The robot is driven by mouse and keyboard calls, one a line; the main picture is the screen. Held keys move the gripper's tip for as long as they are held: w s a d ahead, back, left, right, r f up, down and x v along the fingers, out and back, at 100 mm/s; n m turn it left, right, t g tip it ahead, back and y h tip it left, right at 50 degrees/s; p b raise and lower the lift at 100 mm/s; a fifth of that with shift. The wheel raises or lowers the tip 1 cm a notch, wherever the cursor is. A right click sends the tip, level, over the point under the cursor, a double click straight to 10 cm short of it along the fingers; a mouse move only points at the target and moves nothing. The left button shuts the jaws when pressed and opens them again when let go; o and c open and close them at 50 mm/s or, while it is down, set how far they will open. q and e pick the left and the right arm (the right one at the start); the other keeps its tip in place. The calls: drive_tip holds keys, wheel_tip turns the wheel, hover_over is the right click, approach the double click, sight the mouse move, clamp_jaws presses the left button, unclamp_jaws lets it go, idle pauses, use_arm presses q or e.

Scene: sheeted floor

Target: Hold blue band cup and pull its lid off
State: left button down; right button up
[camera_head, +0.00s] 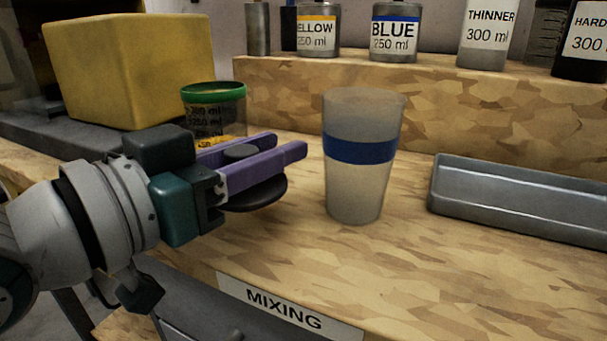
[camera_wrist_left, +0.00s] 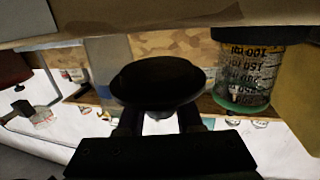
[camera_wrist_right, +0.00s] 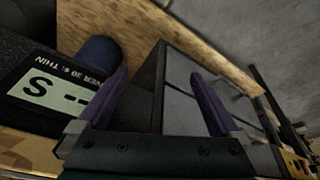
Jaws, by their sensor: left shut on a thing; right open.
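The blue band cup (camera_head: 359,185) is translucent and stands upright on the wooden bench; no lid shows on its rim. My left gripper (camera_head: 287,146) is to the left of the cup, apart from it. Its purple fingers are shut on a round black lid (camera_head: 262,194), gripped by the knob. The lid also shows in the left wrist view (camera_wrist_left: 160,82). My right gripper (camera_wrist_right: 160,77) is open and empty in the right wrist view, away from the cup. It is not in the head view.
A green-rimmed measuring cup (camera_head: 214,110) stands behind my left gripper, beside a yellow block (camera_head: 128,68). A grey metal tray (camera_head: 520,215) lies to the right. Labelled containers, including the BLUE one (camera_head: 394,35), line the raised shelf. The bench in front of the cup is clear.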

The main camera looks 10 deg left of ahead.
use_arm(q)
drive_tip(key=shift+f+b, duration=0.3)
drive_tip(key=shift+f, duration=1.15)
drive_tip(key=c, duration=0.6)
unclamp_jaws()
